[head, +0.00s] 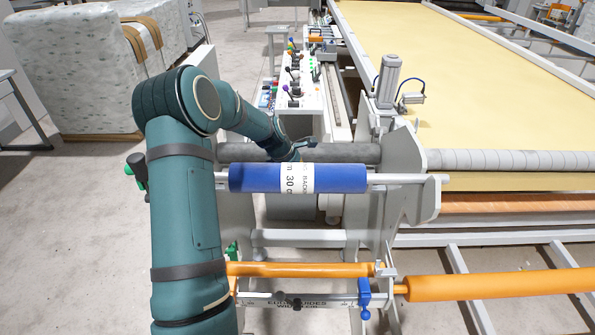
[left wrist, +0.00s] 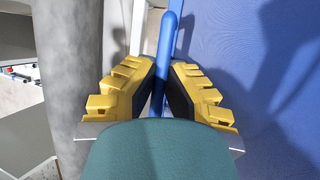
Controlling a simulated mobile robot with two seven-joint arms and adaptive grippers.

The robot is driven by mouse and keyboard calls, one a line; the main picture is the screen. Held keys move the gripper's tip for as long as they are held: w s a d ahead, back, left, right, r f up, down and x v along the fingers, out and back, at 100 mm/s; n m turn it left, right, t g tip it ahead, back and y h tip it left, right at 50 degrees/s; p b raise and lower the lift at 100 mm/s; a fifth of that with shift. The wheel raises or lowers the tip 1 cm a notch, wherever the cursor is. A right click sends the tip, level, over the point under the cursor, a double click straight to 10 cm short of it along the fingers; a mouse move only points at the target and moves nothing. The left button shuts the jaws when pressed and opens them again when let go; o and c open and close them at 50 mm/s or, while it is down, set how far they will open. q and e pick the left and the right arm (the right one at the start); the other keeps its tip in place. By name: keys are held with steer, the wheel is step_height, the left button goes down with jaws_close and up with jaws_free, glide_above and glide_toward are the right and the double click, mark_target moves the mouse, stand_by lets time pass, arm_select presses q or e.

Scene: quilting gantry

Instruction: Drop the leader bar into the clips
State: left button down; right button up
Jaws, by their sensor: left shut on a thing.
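A blue roll (head: 250,178) with a white printed band lies across the front of the frame on a pale bar (head: 405,179); this may be the leader bar. My left gripper is mostly hidden behind it in the head view, beyond the wrist (head: 292,153). In the left wrist view my left gripper (left wrist: 161,72) is shut on a thin blue rod (left wrist: 167,40). The blue surface (left wrist: 265,75) on the right there looks like the roll. I cannot make out the clips clearly. My right gripper is not in view.
A dark grey roller (head: 350,153) runs just behind the blue roll. Grey end plates (head: 402,165) stand at its right. Orange bars (head: 300,269) and a blue clamp (head: 364,292) are below. A control panel (head: 297,85) stands behind.

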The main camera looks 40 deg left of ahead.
arm_select(q)
steer(key=c, duration=1.1)
jaws_free()
steer(key=shift+f, duration=0.1)
steer(key=shift+o, duration=0.2)
steer(key=v, duration=1.2)
